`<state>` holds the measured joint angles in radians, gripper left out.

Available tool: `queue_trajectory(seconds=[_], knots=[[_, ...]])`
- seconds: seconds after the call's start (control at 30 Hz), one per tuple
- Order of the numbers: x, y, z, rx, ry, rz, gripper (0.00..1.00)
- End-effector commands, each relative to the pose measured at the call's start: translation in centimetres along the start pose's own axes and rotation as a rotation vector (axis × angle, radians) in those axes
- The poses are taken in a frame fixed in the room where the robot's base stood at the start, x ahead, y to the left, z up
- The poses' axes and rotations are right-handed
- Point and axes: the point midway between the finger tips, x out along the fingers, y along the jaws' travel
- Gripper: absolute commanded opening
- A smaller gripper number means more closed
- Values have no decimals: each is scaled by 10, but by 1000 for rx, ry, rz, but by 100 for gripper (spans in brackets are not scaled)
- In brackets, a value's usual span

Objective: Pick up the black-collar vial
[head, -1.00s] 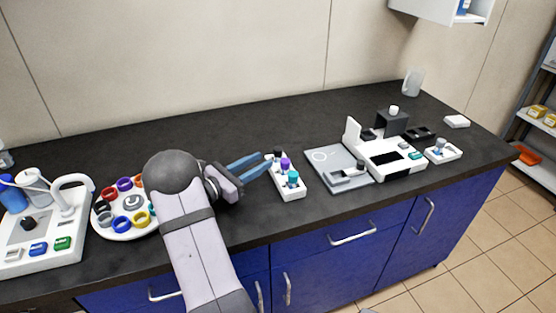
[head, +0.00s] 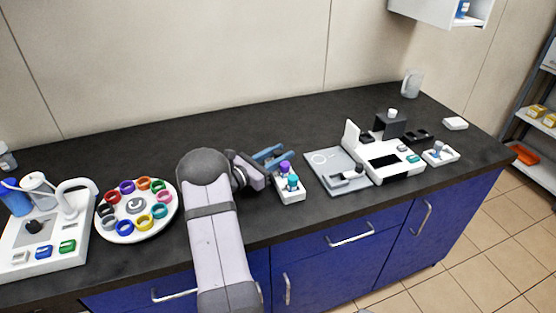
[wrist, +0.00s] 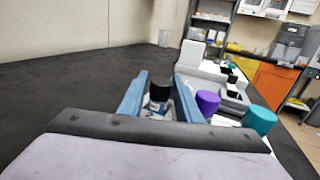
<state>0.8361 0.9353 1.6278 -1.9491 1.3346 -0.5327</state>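The black-collar vial (wrist: 160,92) shows in the wrist view between the two blue fingers of my gripper (wrist: 161,84). Its black top is uppermost, with a clear body below. The fingers are apart on either side of it, and I see no firm grip. In the head view my gripper (head: 272,157) is over the back end of the white vial rack (head: 292,196), and its fingers hide the black-collar vial. A purple-capped vial (head: 285,166) and a teal-capped vial (head: 293,182) stand in the same rack, just right of the fingers in the wrist view.
A round tray of coloured rings (head: 135,236) and a white station with bottles (head: 30,262) are on the left. A grey plate (head: 326,164) and a white instrument (head: 395,168) stand right of the rack. The counter behind the rack is clear.

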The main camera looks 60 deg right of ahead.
Motion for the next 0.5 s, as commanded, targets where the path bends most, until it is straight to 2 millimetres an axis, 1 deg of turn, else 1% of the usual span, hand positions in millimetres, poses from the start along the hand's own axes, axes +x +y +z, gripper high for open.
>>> queue_trajectory(seconds=[0.03, 0.1, 0.2, 0.3, 0.5], knots=[[8, -1, 2, -1, 0, -3, 31], [16, -1, 1, -1, 1, -2, 31], [23, 0, 1, -1, 0, -1, 31], [26, -1, 0, -1, 0, -1, 31], [26, 0, 0, -1, 0, 0, 31]])
